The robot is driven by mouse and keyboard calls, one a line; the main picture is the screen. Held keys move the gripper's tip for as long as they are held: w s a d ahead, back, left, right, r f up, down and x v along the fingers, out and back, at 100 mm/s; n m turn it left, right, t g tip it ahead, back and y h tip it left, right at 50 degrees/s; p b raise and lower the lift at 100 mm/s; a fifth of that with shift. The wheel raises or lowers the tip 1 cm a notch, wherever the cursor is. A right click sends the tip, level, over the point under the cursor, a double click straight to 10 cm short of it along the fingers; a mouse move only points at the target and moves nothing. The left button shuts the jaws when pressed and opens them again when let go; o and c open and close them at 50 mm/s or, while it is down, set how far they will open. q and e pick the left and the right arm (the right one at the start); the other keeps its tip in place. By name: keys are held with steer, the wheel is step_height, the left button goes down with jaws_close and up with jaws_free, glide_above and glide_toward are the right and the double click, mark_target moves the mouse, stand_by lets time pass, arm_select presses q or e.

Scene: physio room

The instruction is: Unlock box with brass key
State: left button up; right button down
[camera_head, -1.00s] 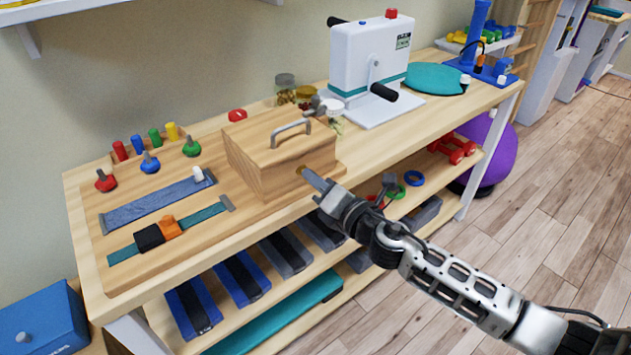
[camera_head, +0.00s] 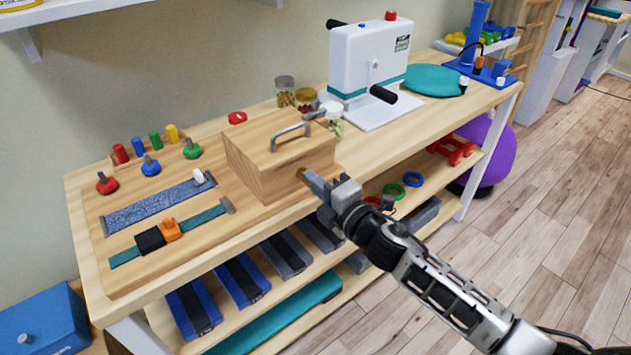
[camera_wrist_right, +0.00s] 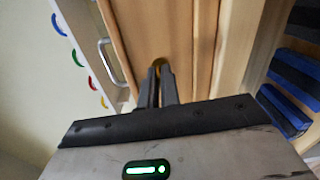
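The wooden box (camera_head: 262,174) with a grey handle (camera_head: 291,136) sits closed on the board on the bench. My right gripper (camera_head: 308,176) points at the front face of the box, its fingertips at the keyhole area. A small brass piece (camera_head: 301,174), the key or the lock around it, shows at the fingertips. In the right wrist view the brass (camera_wrist_right: 160,64) shows between the tips of the nearly closed fingers (camera_wrist_right: 161,78), against the wood. The fingers hide most of it, so how deep the key sits cannot be seen. My left gripper is not in view.
A board with coloured knobs (camera_head: 151,165), strap strips (camera_head: 160,204) and pegs lies left of the box. Jars (camera_head: 285,90) and a white crank device (camera_head: 368,62) stand behind and to the right. A lower shelf (camera_head: 270,322) holds weights and rings.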

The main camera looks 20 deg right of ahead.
steer(key=shift+r, duration=0.1)
stand_by(0.3)
steer(key=c, duration=1.6)
jaws_free()
steer(key=shift+b+v, duration=1.05)
steer(key=shift+v, duration=6.9)
steer(key=s+a+f+m+g+h, duration=0.1)
steer(key=s+a+f+m+g, duration=0.1)
steer(key=m, duration=0.5)
steer(key=s+a+f+m+g+h, duration=0.1)
steer(key=s+a+f+m+g, duration=0.1)
steer(key=f+m, duration=0.5)
steer(key=s+a+f+m+g, duration=0.2)
steer(key=s+a+f+m, duration=0.2)
steer(key=s+f+m, duration=0.1)
steer(key=shift+m+h+p, duration=0.4)
steer(key=shift+m, duration=0.5)
